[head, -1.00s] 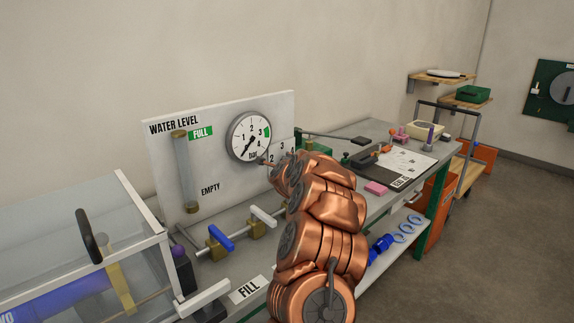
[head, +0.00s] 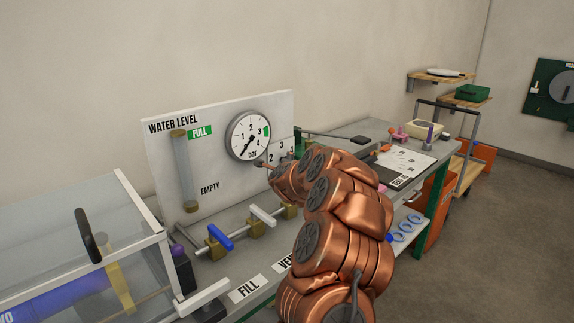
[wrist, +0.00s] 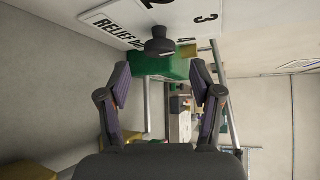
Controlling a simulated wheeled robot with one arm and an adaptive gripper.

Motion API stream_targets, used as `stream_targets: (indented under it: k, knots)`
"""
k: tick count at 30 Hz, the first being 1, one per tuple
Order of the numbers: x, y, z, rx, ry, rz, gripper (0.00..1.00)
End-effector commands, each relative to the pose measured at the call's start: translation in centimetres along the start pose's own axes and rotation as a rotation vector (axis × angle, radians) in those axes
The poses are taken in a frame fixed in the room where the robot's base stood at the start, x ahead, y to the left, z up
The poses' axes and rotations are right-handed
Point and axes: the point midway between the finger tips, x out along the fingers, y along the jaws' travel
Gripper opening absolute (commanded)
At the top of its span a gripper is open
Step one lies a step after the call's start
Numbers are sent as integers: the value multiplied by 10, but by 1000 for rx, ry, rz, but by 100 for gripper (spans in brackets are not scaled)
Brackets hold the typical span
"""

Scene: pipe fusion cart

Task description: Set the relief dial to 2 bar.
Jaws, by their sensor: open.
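The relief dial (wrist: 160,42) is a dark round knob at the top middle of the wrist view. Its white scale plate (wrist: 130,27) carries "RELIEF D…" and the numbers 2, 3 and 4. I cannot read the dial's setting. In the head view my arm hides the knob; part of the scale plate (head: 282,150) shows right of the gauge. My gripper (wrist: 160,82) is open and empty, its two fingers apart on either side below the knob in the picture, not closed on it. In the head view my arm mostly hides the gripper.
A round bar gauge (head: 249,136) is on the white panel, needle pointing lower left. A blue-handled valve (head: 220,238) and a white-handled valve (head: 263,216) stand below. A green block (wrist: 158,66) lies behind the knob in the wrist view. A clear-lidded box (head: 80,240) is at left.

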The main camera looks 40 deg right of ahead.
Motion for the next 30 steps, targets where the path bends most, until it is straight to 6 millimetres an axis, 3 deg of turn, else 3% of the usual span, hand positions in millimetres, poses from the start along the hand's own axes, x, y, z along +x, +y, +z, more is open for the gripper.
stream_targets:
  k: [15,30]
  knots:
    - [-58,0,1,1,-3,2,65]
    - [-70,0,1,-1,-2,1,65]
